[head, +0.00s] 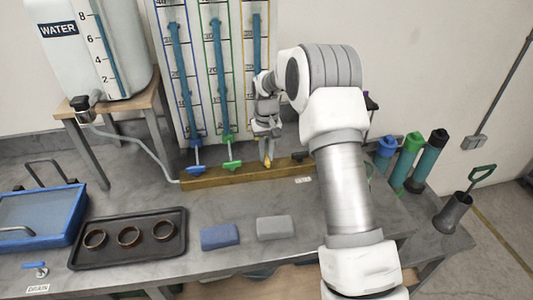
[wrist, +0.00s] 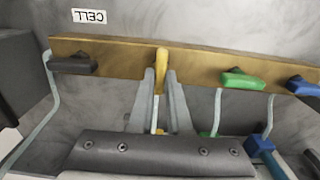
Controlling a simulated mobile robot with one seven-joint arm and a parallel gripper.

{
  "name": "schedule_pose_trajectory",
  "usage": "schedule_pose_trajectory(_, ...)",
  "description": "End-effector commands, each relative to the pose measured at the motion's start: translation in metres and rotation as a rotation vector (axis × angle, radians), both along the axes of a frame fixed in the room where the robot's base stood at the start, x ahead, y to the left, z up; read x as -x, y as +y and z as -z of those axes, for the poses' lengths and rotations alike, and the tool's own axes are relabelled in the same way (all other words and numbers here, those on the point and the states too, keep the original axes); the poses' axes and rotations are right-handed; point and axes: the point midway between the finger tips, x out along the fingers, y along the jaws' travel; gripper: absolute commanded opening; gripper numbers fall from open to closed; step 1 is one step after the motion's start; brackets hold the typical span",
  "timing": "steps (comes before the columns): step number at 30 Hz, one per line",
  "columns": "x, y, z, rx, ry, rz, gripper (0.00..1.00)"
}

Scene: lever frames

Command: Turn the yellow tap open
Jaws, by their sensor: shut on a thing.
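The yellow tap (wrist: 161,57) sits on the wooden bar (wrist: 115,52). In the wrist view its handle points across the bar, while the neighbouring handles lie along it. My gripper (wrist: 160,74) has its fingers on both sides of the yellow handle and is shut on it. In the head view the yellow tap (head: 268,162) shows only as a small tip under my gripper (head: 267,158), below the rightmost of the tall tubes; my fingers hide most of it.
Green tap (wrist: 243,79) and blue tap (wrist: 303,87) are on one side, a black tap (wrist: 72,65) on the other. A blue block (head: 220,237), grey block (head: 275,227) and black tray (head: 130,258) lie in front. A water tank (head: 100,70) stands back left.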

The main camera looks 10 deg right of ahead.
Motion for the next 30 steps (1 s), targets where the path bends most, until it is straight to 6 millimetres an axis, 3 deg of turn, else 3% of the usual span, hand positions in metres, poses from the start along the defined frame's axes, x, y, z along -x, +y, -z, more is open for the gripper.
schedule_pose_trajectory(9,0.0,0.0,0.0,0.001,-0.001,-0.004,0.0)
schedule_pose_trajectory(10,0.0,0.0,0.0,0.001,-0.001,-0.004,0.18)
schedule_pose_trajectory(15,0.0,0.0,0.0,0.001,-0.001,-0.003,0.46)
schedule_pose_trajectory(25,0.0,0.0,-0.003,0.0,-0.001,-0.002,0.46)
schedule_pose_trajectory(30,-0.001,0.0,-0.025,0.0,-0.006,-0.001,0.46)
